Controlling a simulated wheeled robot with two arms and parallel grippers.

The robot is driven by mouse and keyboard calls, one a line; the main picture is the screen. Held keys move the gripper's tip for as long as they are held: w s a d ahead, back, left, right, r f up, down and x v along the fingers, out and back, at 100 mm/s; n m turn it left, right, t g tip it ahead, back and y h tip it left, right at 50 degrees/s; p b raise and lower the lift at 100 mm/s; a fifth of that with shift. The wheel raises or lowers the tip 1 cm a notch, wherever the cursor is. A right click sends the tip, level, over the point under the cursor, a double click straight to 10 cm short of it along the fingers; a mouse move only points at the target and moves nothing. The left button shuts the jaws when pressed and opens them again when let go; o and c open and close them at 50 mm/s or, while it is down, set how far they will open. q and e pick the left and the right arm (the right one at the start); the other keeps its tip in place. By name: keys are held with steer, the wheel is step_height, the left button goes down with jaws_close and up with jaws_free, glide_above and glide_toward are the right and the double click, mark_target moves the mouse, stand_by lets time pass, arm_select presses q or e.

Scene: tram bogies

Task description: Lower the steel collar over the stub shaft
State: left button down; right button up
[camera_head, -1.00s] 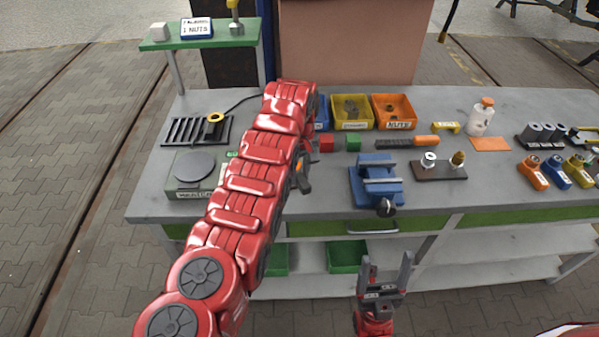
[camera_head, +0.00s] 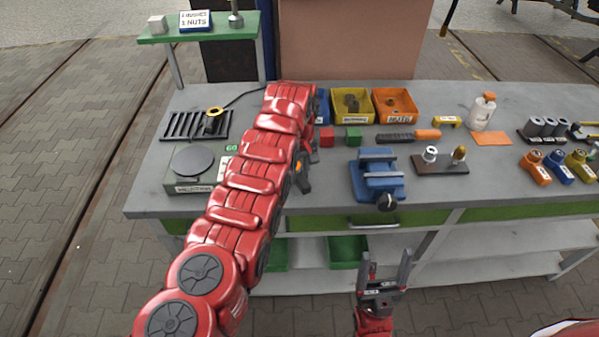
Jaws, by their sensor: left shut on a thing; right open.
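My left arm comes in from the lower left and reaches over the bench. My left gripper (camera_head: 304,180) shows only in part as a dark shape beside the arm, left of the blue vise (camera_head: 378,180). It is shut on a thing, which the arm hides. A silver, ring-topped piece (camera_head: 430,154) stands upright on a dark board (camera_head: 442,168), beside a brass-coloured piece (camera_head: 459,154). I cannot tell whether either is the collar or the shaft. My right gripper (camera_head: 386,268) is open and empty, fingers up, in front of the bench's front edge.
A yellow bin (camera_head: 352,122) and an orange bin (camera_head: 395,121) stand at the back. A round-topped device (camera_head: 193,165) and a black slotted rack (camera_head: 184,126) are at the left.

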mark_target(300, 175)
arm_select(q)
steer(key=c, duration=0.5)
jaws_free()
step_height(300, 175, up, 6)
steer(key=shift+b, duration=1)
step_height(300, 175, up, 11)
steer(key=p, duration=1)
steer(key=shift+r, duration=0.2)
